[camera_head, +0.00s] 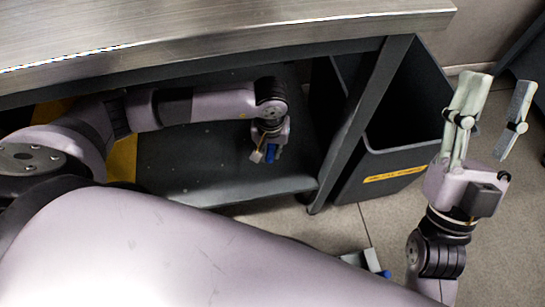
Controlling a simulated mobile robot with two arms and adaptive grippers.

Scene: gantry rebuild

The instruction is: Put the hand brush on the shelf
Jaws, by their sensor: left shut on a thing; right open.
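My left arm reaches under the metal bench, and my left gripper (263,151) is over the dark lower shelf (205,168), near its right end.
The metal bench top (200,25) hangs over the shelf, with a dark leg (360,120) at the front right. A dark bin (405,150) with a yellow label stands right of the leg. A grey and blue object (366,262) is partly hidden by my arm. Floor shows at right.

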